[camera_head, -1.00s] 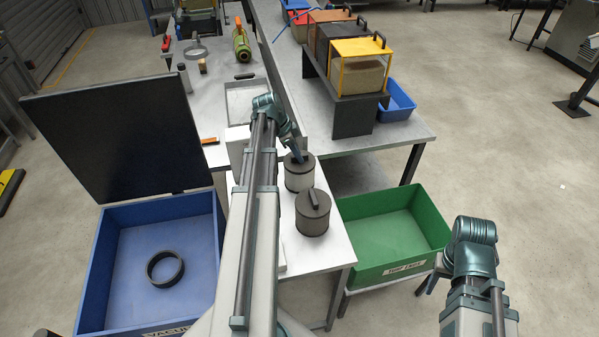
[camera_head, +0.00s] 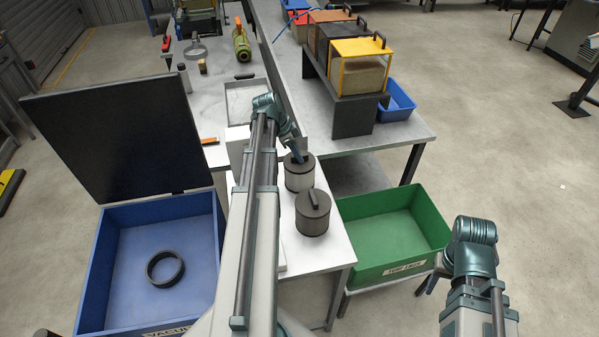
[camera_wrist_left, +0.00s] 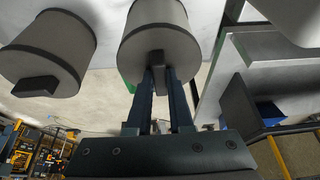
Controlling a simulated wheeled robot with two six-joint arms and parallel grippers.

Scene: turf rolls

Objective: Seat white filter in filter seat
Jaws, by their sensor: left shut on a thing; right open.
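In the left wrist view, the fingers (camera_wrist_left: 158,70) meet at the handle of this filter (camera_wrist_left: 158,38). A black ring (camera_head: 152,268), which looks like the filter seat, lies on the floor of the open blue box (camera_head: 92,285) at left. My right gripper (camera_head: 430,280) is open and empty at the right, partly hidden by its wrist.
A darker grey filter (camera_head: 313,220) stands close in front of the held one; it also shows in the left wrist view (camera_wrist_left: 48,50). A green bin (camera_head: 398,270) is right of the bench. The blue box's black lid (camera_head: 125,130) stands raised behind it.

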